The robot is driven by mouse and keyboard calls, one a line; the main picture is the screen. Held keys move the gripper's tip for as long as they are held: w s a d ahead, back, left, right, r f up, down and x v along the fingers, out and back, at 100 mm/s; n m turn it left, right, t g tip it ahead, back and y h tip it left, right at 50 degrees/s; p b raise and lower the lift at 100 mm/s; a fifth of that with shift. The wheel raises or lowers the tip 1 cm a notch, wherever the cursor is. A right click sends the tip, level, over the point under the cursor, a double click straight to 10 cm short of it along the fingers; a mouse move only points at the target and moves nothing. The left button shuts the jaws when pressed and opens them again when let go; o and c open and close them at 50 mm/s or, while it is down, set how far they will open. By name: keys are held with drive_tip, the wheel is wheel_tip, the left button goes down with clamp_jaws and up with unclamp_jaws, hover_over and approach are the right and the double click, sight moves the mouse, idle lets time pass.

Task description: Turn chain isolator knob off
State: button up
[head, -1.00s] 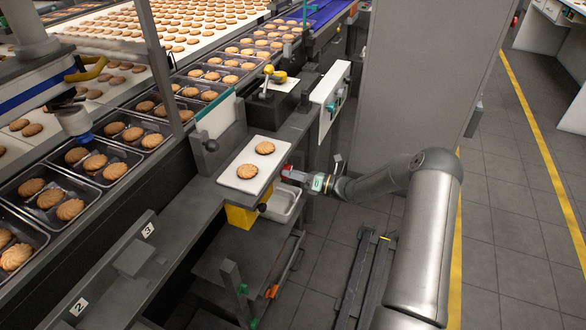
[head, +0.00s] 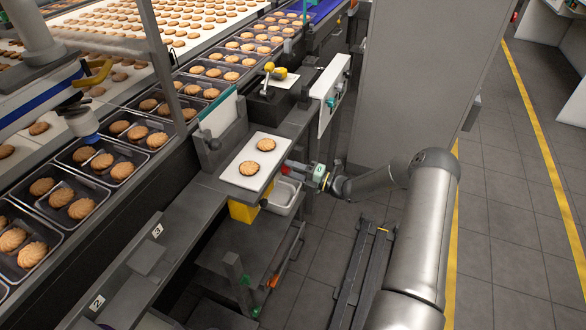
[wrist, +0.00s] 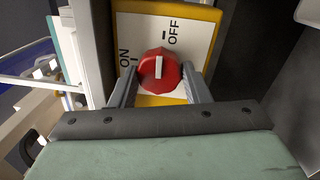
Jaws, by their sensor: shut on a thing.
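The red isolator knob (wrist: 158,71) is in the wrist view, on a cream plate (wrist: 197,14) with a yellow border, marked ON at left and OFF at upper right. Its white stripe runs up and down in the picture, with its upper end toward the small mark beside OFF. My gripper (wrist: 160,88) is shut on the knob, one finger on each side. In the head view my gripper (head: 296,165) reaches in from the right, beside the biscuit board. A little red shows at its tips there, but the knob's setting is too small to read.
A white board (head: 233,178) with two biscuits lies on the grey bench just left of my gripper. A white bin (head: 286,194) and a yellow box (head: 241,212) are below. Trays of biscuits line the conveyor. Open floor (head: 510,220) lies to the right.

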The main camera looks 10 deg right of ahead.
drive_tip(key=shift+s+f+m, duration=0.1)
drive_tip(key=shift+m, duration=0.2)
drive_tip(key=o, duration=1)
drive_tip(key=shift+c, duration=0.2)
drive_tip(key=v, duration=1.7)
drive_tip(key=shift+d+b, duration=0.2)
drive_tip(key=shift+b, duration=0.2)
drive_tip(key=shift+s, duration=0.1)
